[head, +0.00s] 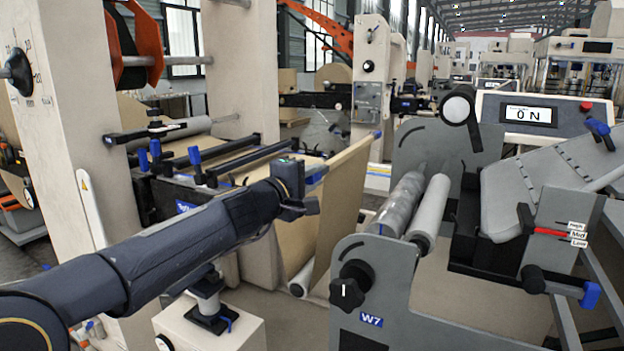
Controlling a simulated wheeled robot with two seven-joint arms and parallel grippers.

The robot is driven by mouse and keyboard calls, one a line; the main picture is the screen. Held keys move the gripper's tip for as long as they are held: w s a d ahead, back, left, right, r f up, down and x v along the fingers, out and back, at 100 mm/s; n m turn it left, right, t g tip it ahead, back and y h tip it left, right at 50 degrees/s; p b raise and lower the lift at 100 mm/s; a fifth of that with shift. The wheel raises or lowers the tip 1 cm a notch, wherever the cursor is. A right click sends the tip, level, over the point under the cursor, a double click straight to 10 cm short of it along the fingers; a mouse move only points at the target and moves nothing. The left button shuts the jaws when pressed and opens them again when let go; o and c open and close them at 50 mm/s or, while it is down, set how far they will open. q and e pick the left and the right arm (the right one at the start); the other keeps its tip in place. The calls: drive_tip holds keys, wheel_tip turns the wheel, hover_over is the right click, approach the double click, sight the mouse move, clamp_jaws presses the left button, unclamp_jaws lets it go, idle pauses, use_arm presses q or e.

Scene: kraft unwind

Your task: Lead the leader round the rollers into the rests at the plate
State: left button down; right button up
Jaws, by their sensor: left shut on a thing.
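My left gripper (311,183) reaches in from the left and is shut on the near end of the leader's edge bar. The leader is a brown kraft sheet (340,195) that hangs from the bar down toward a low roller. The bar's far end shows a blue tip (377,134). The leader is left of two rollers, a grey mottled one (402,204) and a paler one (430,212), and apart from them. The tilted grey plate (545,190) stands to their right. I cannot make out the rests clearly. My right gripper is not in view.
The grey W7 side frame (400,310) with a black knob (352,287) stands at the front. A display (528,115) reads 0 N. A blue-tipped lever (588,295) juts out at the right. A beige column (85,110) rises at the left.

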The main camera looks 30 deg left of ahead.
use_arm(q)
drive_tip(key=shift+r, duration=0.4)
drive_tip(key=r+p, duration=0.2)
drive_tip(key=d+r+p, duration=0.1)
drive_tip(key=r+p, duration=0.1)
drive_tip(key=r, duration=0.1)
drive_tip(key=shift+d, duration=0.1)
idle(0.3)
